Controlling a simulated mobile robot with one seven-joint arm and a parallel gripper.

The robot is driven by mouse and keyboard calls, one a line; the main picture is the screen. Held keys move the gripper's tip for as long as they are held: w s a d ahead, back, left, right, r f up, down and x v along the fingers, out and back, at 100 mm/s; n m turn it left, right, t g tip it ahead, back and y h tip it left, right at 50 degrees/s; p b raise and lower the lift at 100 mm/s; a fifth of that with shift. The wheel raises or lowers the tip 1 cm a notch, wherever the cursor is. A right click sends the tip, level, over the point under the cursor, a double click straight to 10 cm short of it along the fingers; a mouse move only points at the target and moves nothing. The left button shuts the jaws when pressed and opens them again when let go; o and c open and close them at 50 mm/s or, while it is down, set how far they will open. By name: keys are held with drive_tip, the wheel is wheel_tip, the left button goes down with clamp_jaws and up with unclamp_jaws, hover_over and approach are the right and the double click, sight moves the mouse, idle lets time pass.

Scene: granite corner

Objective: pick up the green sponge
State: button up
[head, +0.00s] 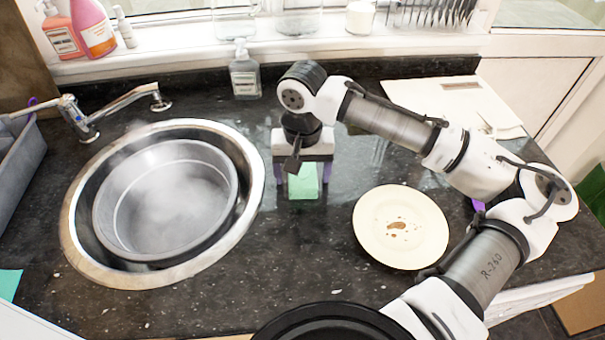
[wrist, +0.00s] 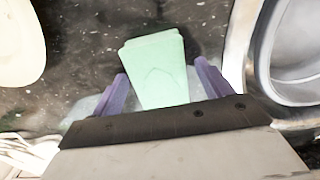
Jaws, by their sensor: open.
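The green sponge (head: 303,181) lies on the dark granite counter between the sink and the plate. My gripper (head: 304,184) is open over it, with one purple finger on each side. In the wrist view the sponge (wrist: 158,70) shows between the two purple fingers of my gripper (wrist: 160,90), its far end reaching past the fingertips. I see a gap between the sponge and each finger. I cannot tell how high the fingers are above the counter. The sponge's near end is hidden behind the gripper body.
A steel sink (head: 250,207) with a steaming round basin (head: 108,210) is to the left, with a tap (head: 110,105) behind it. A dirty cream plate (head: 425,220) is to the right. A soap bottle (head: 245,75) stands behind.

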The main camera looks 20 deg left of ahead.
drive_tip(key=shift+c, duration=0.5)
drive_tip(key=c, duration=1)
drive_tip(key=shift+o, duration=0.2)
